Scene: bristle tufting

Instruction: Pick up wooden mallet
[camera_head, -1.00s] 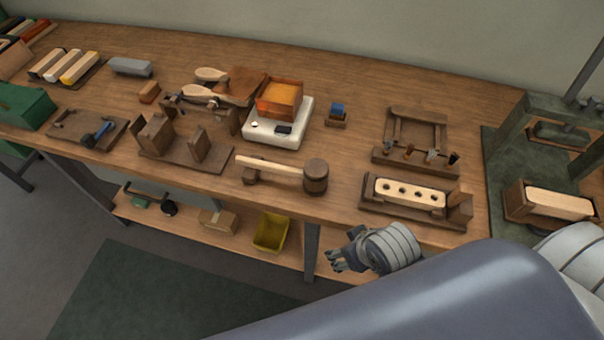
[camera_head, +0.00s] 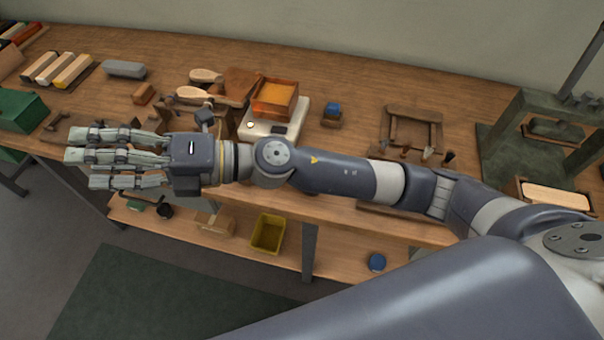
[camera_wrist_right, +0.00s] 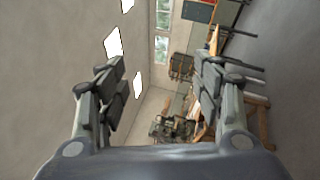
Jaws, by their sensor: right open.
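The wooden mallet does not show in either current view; the spot on the workbench (camera_head: 350,80) where it lay is covered by my right arm. My right gripper (camera_head: 76,157) is at the left in the head view, its fingers pointing left over the bench's front part. It is open and empty. In the right wrist view its fingers (camera_wrist_right: 156,85) are spread apart, with only the room beyond between them. My left gripper is not in view.
An orange box on a white base (camera_head: 275,98) stands just behind my right forearm. A small blue-topped block (camera_head: 332,112) and a wooden frame (camera_head: 412,125) stand to its right. A yellow bin (camera_head: 267,233) is on the lower shelf.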

